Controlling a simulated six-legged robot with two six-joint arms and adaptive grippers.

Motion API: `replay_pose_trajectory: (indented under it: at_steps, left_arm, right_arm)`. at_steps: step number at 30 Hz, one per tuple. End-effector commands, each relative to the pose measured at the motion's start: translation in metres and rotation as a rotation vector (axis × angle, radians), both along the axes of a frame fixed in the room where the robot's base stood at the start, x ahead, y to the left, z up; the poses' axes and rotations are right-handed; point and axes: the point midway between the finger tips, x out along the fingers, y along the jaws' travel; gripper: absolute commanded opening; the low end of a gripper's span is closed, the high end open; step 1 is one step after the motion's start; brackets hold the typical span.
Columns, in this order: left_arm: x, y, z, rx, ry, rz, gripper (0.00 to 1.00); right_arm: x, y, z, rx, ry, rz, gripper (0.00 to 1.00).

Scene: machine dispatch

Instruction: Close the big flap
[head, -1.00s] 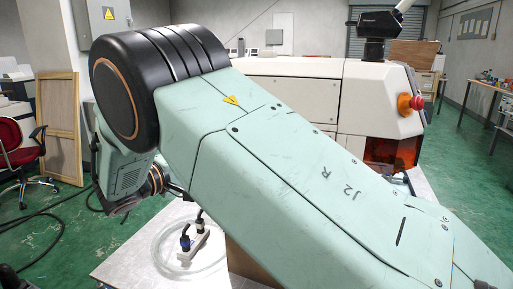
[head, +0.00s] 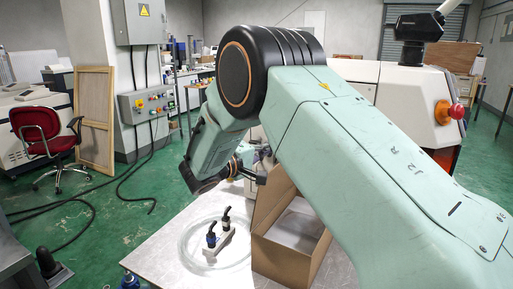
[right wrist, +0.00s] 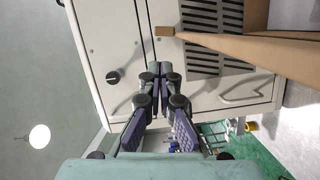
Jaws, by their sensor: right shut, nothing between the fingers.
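An open brown cardboard box (head: 284,262) stands on the table, partly covered by my right arm in the head view. A tall cardboard panel (head: 268,203) rises at its left side; I cannot tell for sure whether this is the big flap. In the right wrist view a long cardboard edge (right wrist: 240,46) runs across the upper right. My right gripper (right wrist: 164,70) is shut and empty, with its tips just below the left end of that edge; I cannot tell whether they touch. In the head view the gripper is small and partly hidden near the panel's top. My left gripper is out of view.
A white machine (head: 412,95) with a red button (head: 456,111) stands behind. A red chair (head: 42,135) is far left.

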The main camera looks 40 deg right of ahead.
Motion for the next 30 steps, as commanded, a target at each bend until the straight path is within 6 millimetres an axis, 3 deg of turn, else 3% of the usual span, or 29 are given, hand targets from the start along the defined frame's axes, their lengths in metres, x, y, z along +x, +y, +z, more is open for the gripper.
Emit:
replay_pose_trajectory:
  at_steps: [9, 30]
  left_arm:
    - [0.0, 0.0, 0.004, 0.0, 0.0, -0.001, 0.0]
    - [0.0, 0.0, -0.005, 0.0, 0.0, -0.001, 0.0]
  right_arm:
    - [-0.019, -0.009, -0.003, 0.0, -0.001, -0.001, 0.0]
    - [-0.016, -0.01, -0.006, 0.011, -0.027, 0.0, 0.0]
